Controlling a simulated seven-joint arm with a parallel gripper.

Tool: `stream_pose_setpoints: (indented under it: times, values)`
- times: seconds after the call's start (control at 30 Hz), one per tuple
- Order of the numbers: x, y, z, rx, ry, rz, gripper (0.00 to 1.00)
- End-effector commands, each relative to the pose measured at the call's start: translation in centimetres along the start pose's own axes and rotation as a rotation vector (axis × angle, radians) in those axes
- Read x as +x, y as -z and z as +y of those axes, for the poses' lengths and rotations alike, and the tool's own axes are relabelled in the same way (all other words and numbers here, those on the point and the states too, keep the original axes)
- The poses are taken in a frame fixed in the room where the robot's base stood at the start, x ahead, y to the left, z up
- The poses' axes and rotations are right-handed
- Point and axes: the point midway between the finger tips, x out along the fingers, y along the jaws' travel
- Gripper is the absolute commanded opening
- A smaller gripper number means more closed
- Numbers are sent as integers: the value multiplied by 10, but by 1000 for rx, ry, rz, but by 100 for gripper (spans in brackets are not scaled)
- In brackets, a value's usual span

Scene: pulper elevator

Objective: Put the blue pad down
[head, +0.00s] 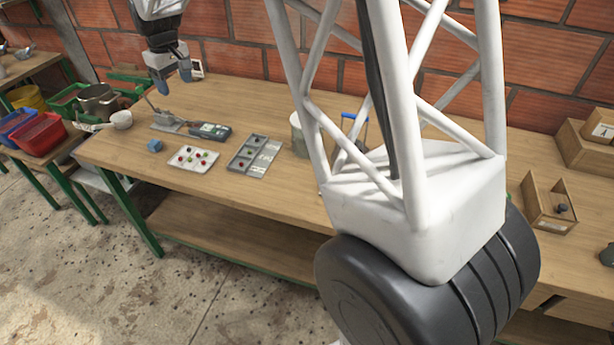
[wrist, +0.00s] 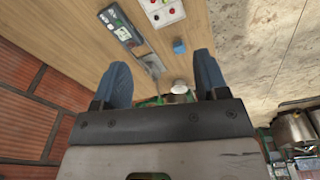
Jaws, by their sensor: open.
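The blue pad (head: 154,146) looks like a small blue block and lies on the wooden table (head: 250,100) near its left front edge. It also shows in the wrist view (wrist: 179,46), beyond the fingers. My gripper (head: 173,83) is open, with its two blue fingertips apart and nothing between them. It hangs above the back left part of the table, behind and above the pad, and does not touch it.
The brick wall (head: 235,55) stands at the back.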

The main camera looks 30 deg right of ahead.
Motion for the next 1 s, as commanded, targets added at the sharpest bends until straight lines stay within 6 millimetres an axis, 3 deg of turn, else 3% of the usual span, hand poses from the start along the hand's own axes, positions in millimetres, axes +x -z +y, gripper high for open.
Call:
stream_pose_setpoints:
  times: [0.4, 0.6, 1.0]
  values:
    - [-58, -118, -9, 124, -18, 39, 67]
    - [-74, -175, -16, 185, -25, 54, 67]
    - [-87, -288, -41, 303, -37, 83, 67]
